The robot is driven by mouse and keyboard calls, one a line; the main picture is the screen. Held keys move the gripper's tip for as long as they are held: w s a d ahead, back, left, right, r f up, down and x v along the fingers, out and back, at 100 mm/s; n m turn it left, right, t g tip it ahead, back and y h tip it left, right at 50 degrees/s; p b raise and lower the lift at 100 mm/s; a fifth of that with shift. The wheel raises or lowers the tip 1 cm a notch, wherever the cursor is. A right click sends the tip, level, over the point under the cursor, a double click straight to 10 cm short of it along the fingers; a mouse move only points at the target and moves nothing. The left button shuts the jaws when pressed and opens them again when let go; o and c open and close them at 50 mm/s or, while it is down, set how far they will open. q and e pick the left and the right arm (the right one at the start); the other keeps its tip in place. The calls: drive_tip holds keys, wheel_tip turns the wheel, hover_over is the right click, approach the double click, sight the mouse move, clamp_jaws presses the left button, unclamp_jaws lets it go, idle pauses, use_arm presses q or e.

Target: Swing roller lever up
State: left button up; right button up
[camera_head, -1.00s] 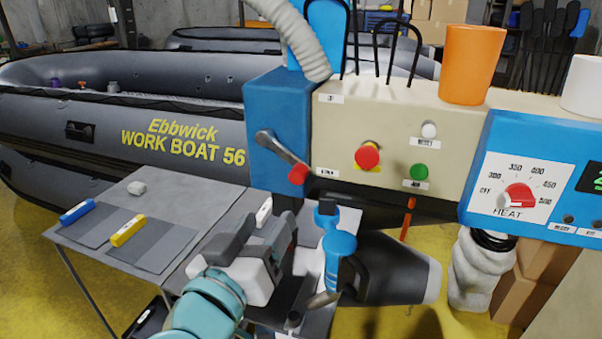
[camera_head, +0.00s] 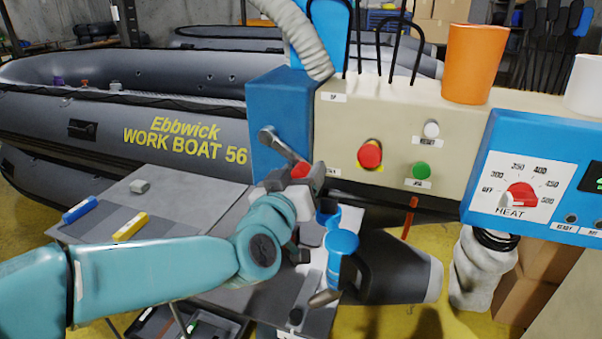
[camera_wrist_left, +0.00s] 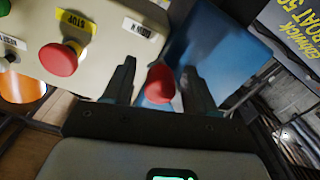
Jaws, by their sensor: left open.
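The roller lever (camera_head: 283,145) is a grey bar on the front of the blue machine housing (camera_head: 275,108), slanting down to the right. It ends in a red knob (camera_head: 300,171). My left gripper (camera_head: 305,180) is at the knob, with its arm reaching in from the left. In the left wrist view the red knob (camera_wrist_left: 160,84) sits between the two open fingers (camera_wrist_left: 158,90); I cannot tell whether either finger touches it. My right gripper is not in view.
The cream panel right of the lever carries a red stop button (camera_head: 369,155) and a green button (camera_head: 421,171). An orange cup (camera_head: 472,65) stands on top. Blue rollers (camera_head: 341,243) and a dark nozzle lie just below the gripper. A grey table (camera_head: 185,185) is at left.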

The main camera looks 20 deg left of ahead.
use_arm(q)
drive_tip(key=shift+c, duration=0.4)
drive_tip(key=shift+w+f, duration=0.1)
clamp_jaws()
